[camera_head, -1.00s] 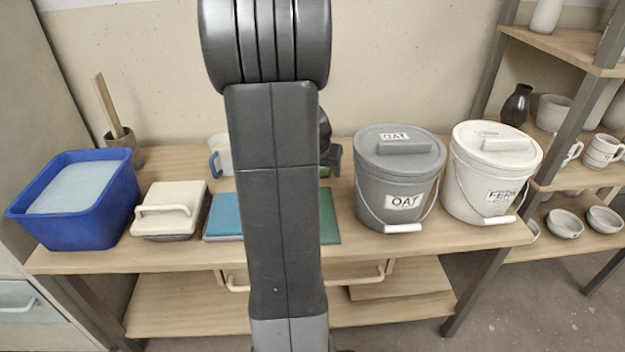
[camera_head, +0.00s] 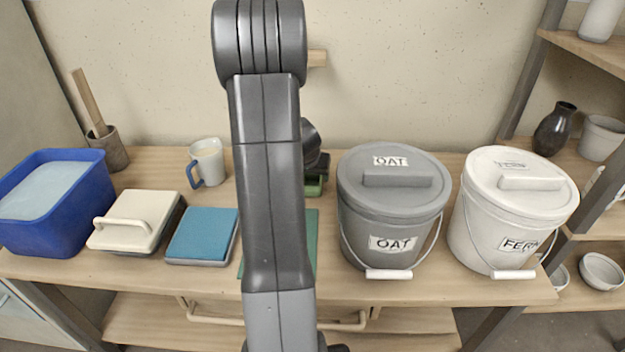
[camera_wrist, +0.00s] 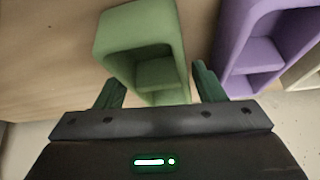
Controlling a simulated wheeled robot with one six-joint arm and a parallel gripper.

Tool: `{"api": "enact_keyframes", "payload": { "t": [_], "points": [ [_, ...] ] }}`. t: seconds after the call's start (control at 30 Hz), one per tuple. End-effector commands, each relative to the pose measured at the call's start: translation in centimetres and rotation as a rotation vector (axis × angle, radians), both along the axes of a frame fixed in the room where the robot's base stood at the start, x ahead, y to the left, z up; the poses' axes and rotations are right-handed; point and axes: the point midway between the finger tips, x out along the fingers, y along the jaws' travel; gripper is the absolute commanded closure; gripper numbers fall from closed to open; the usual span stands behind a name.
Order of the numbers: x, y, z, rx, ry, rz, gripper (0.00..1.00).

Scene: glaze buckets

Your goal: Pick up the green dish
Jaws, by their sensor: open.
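The green dish (camera_wrist: 140,35) shows in the wrist view as a hollow, boxy piece with a step inside, on a wooden surface. My gripper (camera_wrist: 157,90) is open, and its two dark green fingers stand apart with the near end of the dish between them in the picture. I cannot tell whether they touch it. In the head view my arm hides most of this area. A small green patch (camera_head: 315,187) shows beside the arm under dark gripper parts; I cannot tell whether it is the dish.
A purple hollow piece (camera_wrist: 265,40) stands close right of the dish. In the head view, the grey OAT bucket (camera_head: 393,215) and white FERN bucket (camera_head: 500,220) stand right of my arm. A mug (camera_head: 207,160), blue-topped block (camera_head: 203,235), cream-lidded box (camera_head: 135,220) and blue tub (camera_head: 55,225) stand left.

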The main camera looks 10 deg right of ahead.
Motion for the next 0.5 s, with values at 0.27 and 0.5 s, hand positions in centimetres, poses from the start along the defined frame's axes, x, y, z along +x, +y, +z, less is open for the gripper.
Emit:
{"api": "enact_keyframes", "payload": {
  "t": [0.27, 0.5],
  "points": [
    [-0.01, 0.01, 0.06, 0.0, 0.0, 0.0, 0.68],
    [0.02, 0.01, 0.12, -0.001, -0.001, 0.001, 0.8]
  ]
}}
